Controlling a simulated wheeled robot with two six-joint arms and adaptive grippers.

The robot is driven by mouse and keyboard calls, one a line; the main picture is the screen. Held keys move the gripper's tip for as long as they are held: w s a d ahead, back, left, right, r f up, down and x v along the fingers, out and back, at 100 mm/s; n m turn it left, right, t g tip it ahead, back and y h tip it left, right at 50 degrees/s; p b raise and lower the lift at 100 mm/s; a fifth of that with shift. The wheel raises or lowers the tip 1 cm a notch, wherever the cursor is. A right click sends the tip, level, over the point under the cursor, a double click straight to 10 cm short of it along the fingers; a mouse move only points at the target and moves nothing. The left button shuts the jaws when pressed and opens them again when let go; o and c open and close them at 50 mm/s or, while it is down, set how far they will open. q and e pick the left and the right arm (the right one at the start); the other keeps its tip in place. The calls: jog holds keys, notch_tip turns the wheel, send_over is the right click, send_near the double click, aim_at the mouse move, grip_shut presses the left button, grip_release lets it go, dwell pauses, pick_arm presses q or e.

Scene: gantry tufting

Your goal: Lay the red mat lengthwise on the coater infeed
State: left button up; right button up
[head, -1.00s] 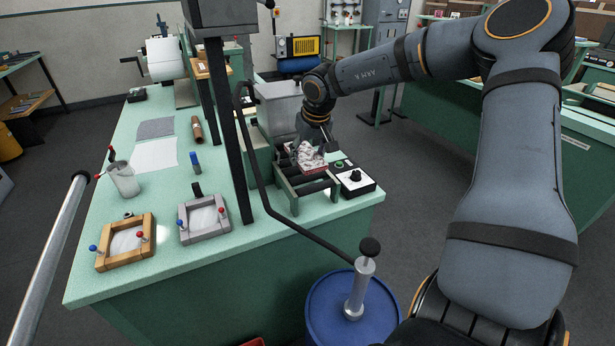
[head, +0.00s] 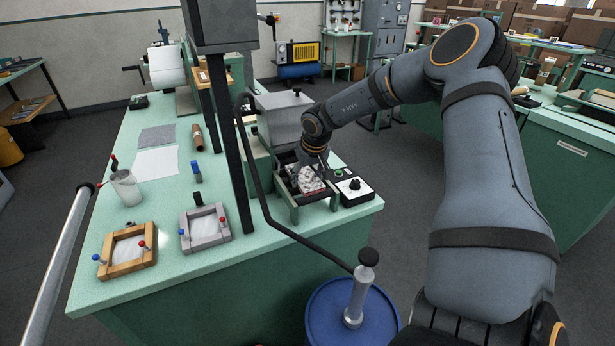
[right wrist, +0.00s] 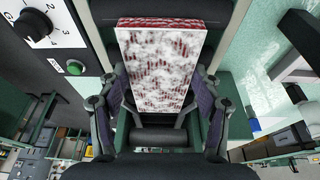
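The red mat (head: 312,182), mottled white over red, is over the roller bed of the coater infeed (head: 292,205), beside the grey coater housing (head: 280,122). In the right wrist view the mat (right wrist: 162,65) has its long side running across the dark rollers (right wrist: 158,137). My right gripper (right wrist: 162,70) has one finger at each long edge of the mat and looks closed on it; in the head view it is above the mat's far part (head: 305,165). Whether the mat's underside fully touches the rollers is hidden. My left gripper is out of view.
A control box with a black dial (head: 354,186) stands right of the infeed. A black post (head: 228,130) and curved hose (head: 262,190) are to its left. A wooden frame (head: 128,249) and grey frame (head: 206,229) lie on the green bench. A blue drum (head: 325,318) stands in front.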

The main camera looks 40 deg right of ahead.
jog(key=o, duration=0.5)
jog(key=shift+c, duration=0.2)
jog(key=shift+r, duration=0.1)
jog(key=shift+r+p, duration=0.25)
jog(key=shift+p, duration=0.05)
jog(key=b+v, duration=0.1)
jog(key=v, duration=0.6)
jog(key=shift+s+r, duration=0.15)
jog(key=shift+r, duration=0.15)
jog(key=p+v, duration=0.2)
jog(key=v, duration=0.2)
jog(key=shift+p, duration=0.3)
jog(key=shift+f, duration=0.1)
